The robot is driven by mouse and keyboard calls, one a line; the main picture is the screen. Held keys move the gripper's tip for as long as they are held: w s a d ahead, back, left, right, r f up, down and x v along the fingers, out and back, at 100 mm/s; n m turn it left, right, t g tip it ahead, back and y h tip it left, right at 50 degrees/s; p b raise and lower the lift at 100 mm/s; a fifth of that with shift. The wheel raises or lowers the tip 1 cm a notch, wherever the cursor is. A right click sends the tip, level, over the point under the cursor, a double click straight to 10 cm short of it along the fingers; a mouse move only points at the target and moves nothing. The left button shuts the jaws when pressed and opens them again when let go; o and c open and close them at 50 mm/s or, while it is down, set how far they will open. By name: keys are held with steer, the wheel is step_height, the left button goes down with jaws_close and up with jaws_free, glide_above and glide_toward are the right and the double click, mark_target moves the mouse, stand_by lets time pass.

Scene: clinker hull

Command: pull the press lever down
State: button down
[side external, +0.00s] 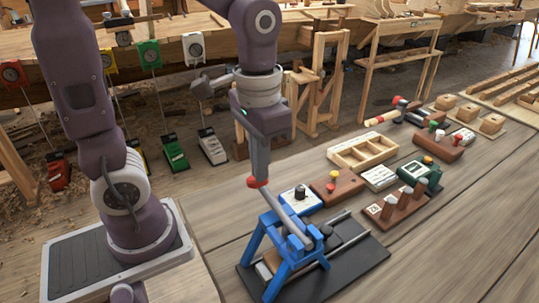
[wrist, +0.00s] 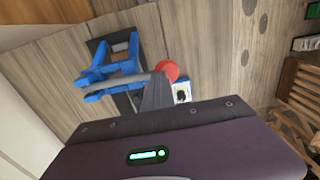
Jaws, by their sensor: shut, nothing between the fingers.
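The press has a blue frame (side external: 281,240) on a dark base plate (side external: 345,262), standing on the wooden table. Its grey lever (side external: 277,206) slopes up to the left and ends in a red knob (side external: 257,183). My gripper (side external: 260,176) is shut and points down, with its tips right at the red knob; I cannot tell whether they touch it. In the wrist view, the fingers (wrist: 158,95) appear close beside the red knob (wrist: 168,70), and the blue frame (wrist: 105,70) lies to the left. The fingers partly hide the lever in that view.
Bare table lies at the front right.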

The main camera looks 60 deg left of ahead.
steer(key=shift+d+r, duration=0.25)
steer(key=shift+r, duration=0.55)
steer(key=shift+d+r, duration=0.25)
steer(key=shift+r, duration=0.5)
step_height(320, 180, up, 11)
steer(key=d, duration=0.2)
steer(key=shift+f, duration=0.2)
steer(key=shift+a, duration=0.1)
steer(key=s+a+f+t, duration=0.4)
steer(key=s+f+t, duration=0.1)
steer(key=s+f, duration=0.2)
steer(key=shift+s+f+t, duration=0.15)
steer(key=shift+f+t, duration=0.15)
steer(key=shift+f, duration=0.1)
